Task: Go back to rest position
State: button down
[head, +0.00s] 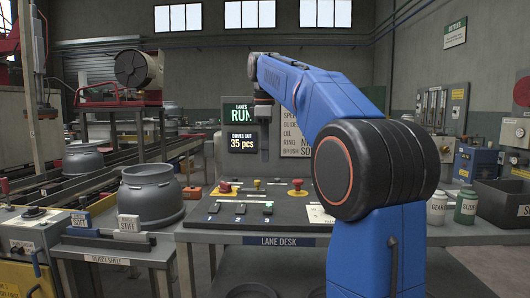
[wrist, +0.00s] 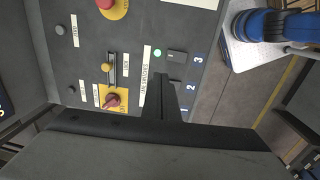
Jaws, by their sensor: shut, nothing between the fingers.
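My gripper (head: 264,154) hangs pointing down from my blue arm, above the lane desk (head: 318,241). Its dark fingers are shut with nothing between them. In the wrist view the fingers (wrist: 167,90) show dark over the desk panel, beside the numbered lane switches. The gripper appears apart from the panel, though the gap is hard to judge.
The desk carries a red knob (head: 225,187), a red mushroom button (head: 297,187) and several switches. A screen behind (head: 241,142) reads "35 pcs". A grey pot (head: 151,196) stands left; jars (head: 466,207) and a dark bin (head: 503,202) stand right.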

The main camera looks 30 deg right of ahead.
jog(key=shift+r, duration=0.15)
dwell(0.4)
jog(key=s+a+f+m+t, duration=0.1)
jog(key=s+a+f+m, duration=0.25)
jog(key=s+f, duration=0.4)
jog(key=s+a+f+m+t, duration=0.1)
jog(key=s+a+f+m, duration=0.1)
jog(key=s+a+f, duration=0.5)
jog(key=s+a+f+m+t, duration=0.2)
jog(key=s+f+m, duration=0.3)
jog(key=s+f, duration=1.1)
notch_tip(320, 180, down, 5)
jog(key=shift+s+a+r+m+y, duration=0.2)
jog(key=shift+s+a+m+y, duration=0.1)
jog(key=shift+a+m, duration=0.1)
